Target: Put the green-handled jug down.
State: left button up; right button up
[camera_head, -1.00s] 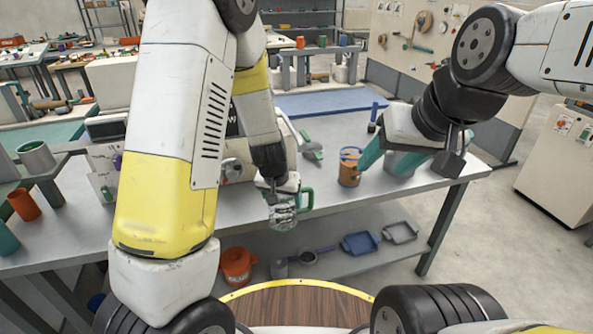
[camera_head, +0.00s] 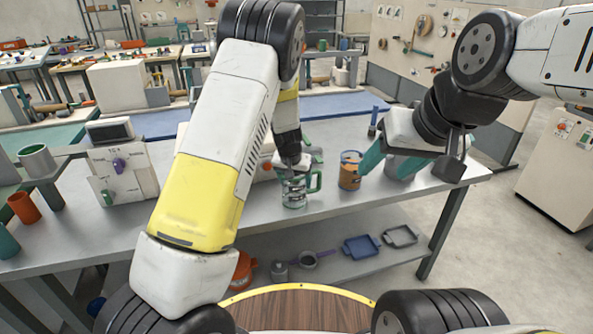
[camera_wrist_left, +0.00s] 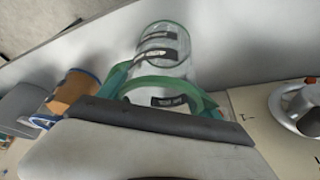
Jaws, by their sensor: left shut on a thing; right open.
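The clear jug (camera_head: 294,194) with a green handle (camera_head: 315,182) is upright at the table's front edge in the head view; I cannot tell whether its base touches the top. My left gripper (camera_head: 291,167) is shut on the jug, reaching it from above and behind. In the left wrist view the clear body (camera_wrist_left: 163,48) shows beyond the green handle and my fingers. My right gripper (camera_head: 393,164) is open, with its teal fingers low over the table's right part.
An orange-brown cup with a blue rim (camera_head: 350,170) stands right of the jug, close to my right gripper. The grey table (camera_head: 330,205) has bare top around the jug; a lower shelf holds blue and grey trays.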

pick_arm(q)
jog(key=shift+f, duration=0.1)
jog(key=o, duration=1.4)
